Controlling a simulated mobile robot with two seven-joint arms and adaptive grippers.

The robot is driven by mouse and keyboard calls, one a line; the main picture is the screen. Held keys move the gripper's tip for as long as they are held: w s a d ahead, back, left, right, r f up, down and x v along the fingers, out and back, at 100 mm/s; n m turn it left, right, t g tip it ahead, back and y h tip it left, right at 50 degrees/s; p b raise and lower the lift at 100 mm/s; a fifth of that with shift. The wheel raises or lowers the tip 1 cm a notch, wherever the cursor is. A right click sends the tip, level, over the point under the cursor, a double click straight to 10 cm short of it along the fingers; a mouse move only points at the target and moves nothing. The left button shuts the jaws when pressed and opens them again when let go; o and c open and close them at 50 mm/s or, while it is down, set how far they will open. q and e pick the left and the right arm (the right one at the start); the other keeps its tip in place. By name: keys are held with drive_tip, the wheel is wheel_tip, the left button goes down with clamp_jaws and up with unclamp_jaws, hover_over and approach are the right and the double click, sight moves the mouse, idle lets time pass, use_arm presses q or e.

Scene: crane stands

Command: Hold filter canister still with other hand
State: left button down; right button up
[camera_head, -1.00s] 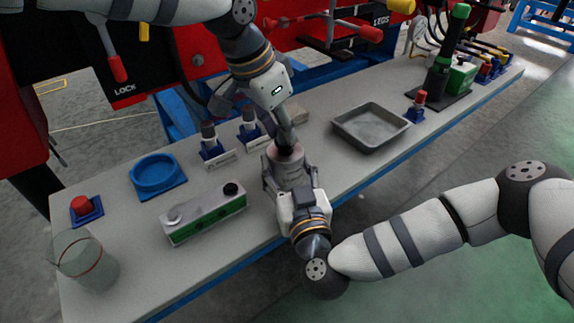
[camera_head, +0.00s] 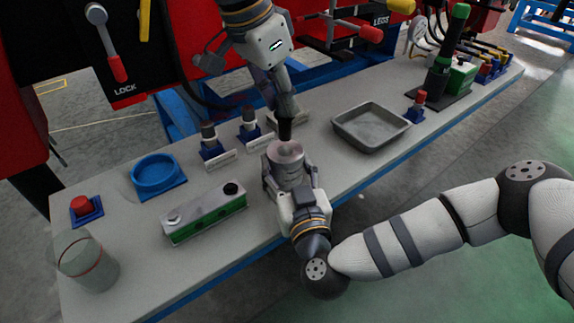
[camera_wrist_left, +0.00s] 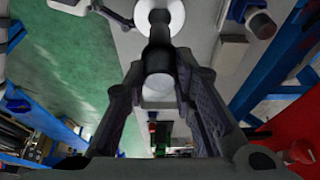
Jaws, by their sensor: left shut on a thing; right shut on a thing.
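The filter canister (camera_head: 284,156) is a grey metal cylinder standing upright near the bench's front edge, its open top showing. My right gripper (camera_head: 287,178) is shut around its side from the front. My left gripper (camera_head: 284,112) is above it, pointing down and shut on a dark cylindrical part (camera_head: 285,131). The part's lower end is at the canister's far rim; I cannot tell whether they touch. In the left wrist view, the dark part (camera_wrist_left: 159,32) is between the fingertips, with a pale round canister top (camera_wrist_left: 174,12) beyond it.
A green-and-grey box (camera_head: 205,214) and a blue round holder (camera_head: 155,174) are on the left of the bench, with a clear beaker (camera_head: 88,262) at its near end. A metal tray (camera_head: 370,128) is to the right. Two blue-based stands (camera_head: 213,150) are behind the box.

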drive_tip(key=o, duration=1.6)
drive_tip(key=shift+s, duration=0.15)
drive_tip(key=v, duration=1.1)
drive_tip(key=shift+s, duration=0.4)
